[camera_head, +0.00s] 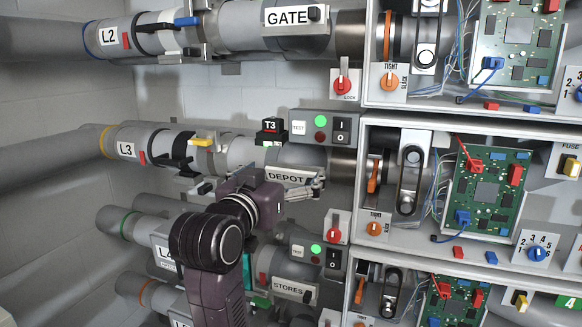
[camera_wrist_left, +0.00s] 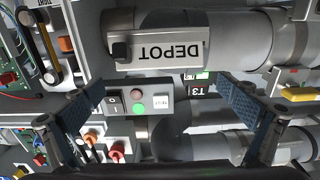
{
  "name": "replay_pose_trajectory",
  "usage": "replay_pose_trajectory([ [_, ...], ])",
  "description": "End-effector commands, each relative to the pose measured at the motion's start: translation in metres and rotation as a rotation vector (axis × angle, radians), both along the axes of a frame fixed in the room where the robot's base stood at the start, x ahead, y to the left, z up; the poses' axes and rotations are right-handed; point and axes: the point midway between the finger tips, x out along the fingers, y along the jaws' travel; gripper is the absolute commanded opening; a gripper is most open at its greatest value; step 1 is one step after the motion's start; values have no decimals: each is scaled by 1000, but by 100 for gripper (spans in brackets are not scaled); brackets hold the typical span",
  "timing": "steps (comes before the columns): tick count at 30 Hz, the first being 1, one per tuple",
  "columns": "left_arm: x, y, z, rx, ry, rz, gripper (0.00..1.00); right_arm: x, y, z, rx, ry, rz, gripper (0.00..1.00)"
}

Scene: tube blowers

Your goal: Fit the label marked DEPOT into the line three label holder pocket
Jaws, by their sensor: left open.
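The white label marked DEPOT (camera_head: 286,177) is on the front of the line three pipe (camera_head: 312,158), the one tagged L3 (camera_head: 127,150). In the left wrist view the DEPOT label (camera_wrist_left: 165,50) appears upside down, with a dark knob at its left end. It sits along a grey holder; I cannot tell how deeply it is seated in the pocket. My left gripper (camera_head: 318,186) is just in front of and below the label. In the wrist view its two blue-grey fingers (camera_wrist_left: 157,102) are spread wide, with nothing between them. My right gripper is out of view.
A black T3 block (camera_head: 270,130) stands above the pipe. A button box (camera_head: 322,127) and a red lock knob (camera_head: 335,232) are close by. Labels GATE (camera_head: 287,16) and STORES (camera_head: 290,289) are on the pipes above and below. Cabinets with circuit boards (camera_head: 487,190) fill the right side.

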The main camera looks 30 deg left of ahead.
Motion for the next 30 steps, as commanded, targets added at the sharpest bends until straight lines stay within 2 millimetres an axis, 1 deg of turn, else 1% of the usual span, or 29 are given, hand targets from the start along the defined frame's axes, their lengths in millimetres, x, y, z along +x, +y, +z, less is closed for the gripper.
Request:
replay_pose_trajectory([
  [1, -8, -1, 0, 3, -1, 2, 100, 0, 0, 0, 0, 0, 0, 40],
  [3, -16, -3, 1, 2, -1, 2, 100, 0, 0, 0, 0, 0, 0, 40],
  [7, -25, -5, 0, 2, 0, 1, 100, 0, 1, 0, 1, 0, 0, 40],
  [30, -26, -6, 0, 0, 1, 0, 100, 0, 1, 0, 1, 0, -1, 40],
])
